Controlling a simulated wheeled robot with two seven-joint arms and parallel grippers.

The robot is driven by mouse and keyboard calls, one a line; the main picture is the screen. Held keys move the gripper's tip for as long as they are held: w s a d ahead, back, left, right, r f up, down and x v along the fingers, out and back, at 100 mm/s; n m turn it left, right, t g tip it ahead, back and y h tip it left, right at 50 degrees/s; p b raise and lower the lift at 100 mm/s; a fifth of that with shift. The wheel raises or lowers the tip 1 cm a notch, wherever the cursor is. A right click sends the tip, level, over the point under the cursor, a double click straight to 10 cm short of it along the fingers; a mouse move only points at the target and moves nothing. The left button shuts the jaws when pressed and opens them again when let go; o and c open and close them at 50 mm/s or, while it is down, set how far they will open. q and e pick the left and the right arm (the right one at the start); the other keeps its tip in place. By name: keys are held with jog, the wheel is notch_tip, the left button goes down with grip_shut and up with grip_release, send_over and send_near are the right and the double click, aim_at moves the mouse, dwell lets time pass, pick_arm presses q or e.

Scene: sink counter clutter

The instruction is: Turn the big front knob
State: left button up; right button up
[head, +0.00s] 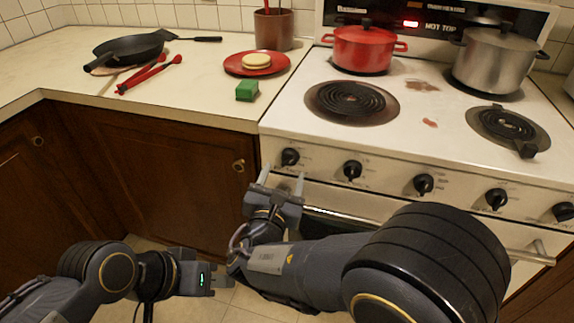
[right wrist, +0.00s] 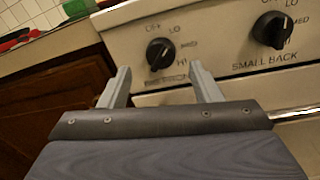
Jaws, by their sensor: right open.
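The stove front carries a row of black knobs. The leftmost knob (head: 290,157) sits just above and beyond my right gripper (head: 282,179). In the right wrist view this knob (right wrist: 160,53) appears between and beyond the two fingertips (right wrist: 160,70); its pointer is tilted, and the label under it is too blurred to read surely. The fingers are apart and empty, and no contact with the knob shows. The second knob (right wrist: 272,29), labelled SMALL BACK, is to its right. My left gripper (head: 212,280) is low in front of the cabinets; its finger opening is unclear.
Below the knobs is the oven handle (head: 520,252). A red pot (head: 363,50) and a steel pot (head: 494,62) stand on the stove. The left counter holds a black pan (head: 128,48), red tongs (head: 150,74), a red plate (head: 235,66) and a green sponge (head: 246,91).

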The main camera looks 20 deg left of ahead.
aim_at(288, 163)
jog(key=shift+w, duration=2.25)
jog(key=c, duration=1)
jog(key=n+p, duration=0.4)
jog(key=shift+s+a+r+p, duration=0.1)
jog(key=shift+r+p, duration=0.15)
jog(key=shift+p, duration=0.15)
jog(key=n+p, duration=0.3)
jog(key=shift+g, duration=0.3)
jog(key=shift+f+n+h+p, duration=0.15)
jog(key=shift+n+h+p, duration=0.15)
jog(key=shift+n+p, duration=0.45)
jog(key=o, duration=1)
